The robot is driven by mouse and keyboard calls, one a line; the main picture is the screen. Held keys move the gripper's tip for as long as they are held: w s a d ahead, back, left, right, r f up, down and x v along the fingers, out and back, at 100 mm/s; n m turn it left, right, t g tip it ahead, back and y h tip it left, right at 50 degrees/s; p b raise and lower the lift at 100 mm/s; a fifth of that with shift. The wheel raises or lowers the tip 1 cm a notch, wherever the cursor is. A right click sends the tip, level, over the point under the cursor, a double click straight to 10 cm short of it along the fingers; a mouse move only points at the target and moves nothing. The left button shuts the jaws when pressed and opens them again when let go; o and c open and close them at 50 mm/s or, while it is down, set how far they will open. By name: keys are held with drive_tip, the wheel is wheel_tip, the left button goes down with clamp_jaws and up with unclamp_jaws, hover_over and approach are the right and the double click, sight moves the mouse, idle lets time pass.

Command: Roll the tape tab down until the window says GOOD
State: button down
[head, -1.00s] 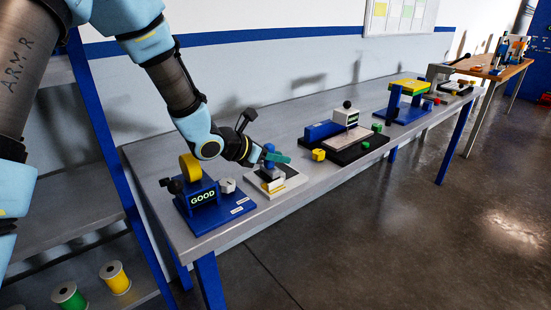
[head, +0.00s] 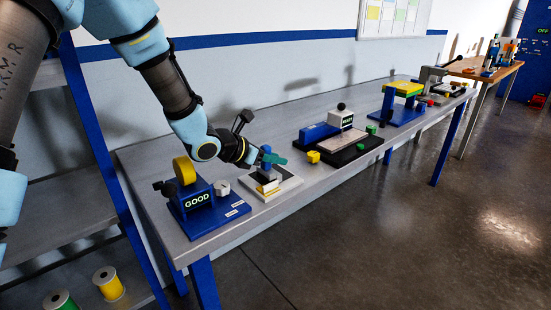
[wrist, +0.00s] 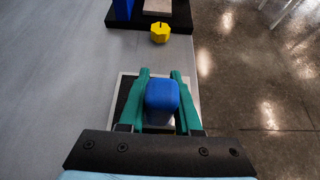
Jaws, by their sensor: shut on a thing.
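A blue tape stand (head: 208,218) with a yellow roll (head: 184,170) sits at the near left end of the bench. Its window (head: 197,199) reads GOOD in green letters. The block's top also shows in the head view (head: 266,150). Its underside is hidden in the wrist view. I cannot make out a tape tab.
A white knob (head: 222,188) stands on the tape stand's base. Farther right are a yellow knob (head: 313,157), a black-based fixture (head: 350,153) and a blue stand with a yellow top (head: 405,88). The grey bench (head: 240,228) is bare along its front edge.

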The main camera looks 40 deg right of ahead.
sight(268, 145)
drive_tip(key=shift+a, duration=0.25)
drive_tip(key=shift+a+b, duration=0.3)
drive_tip(key=shift+a, duration=0.4)
drive_tip(key=shift+r+p, duration=1.75)
drive_tip(key=shift+r, duration=1.75)
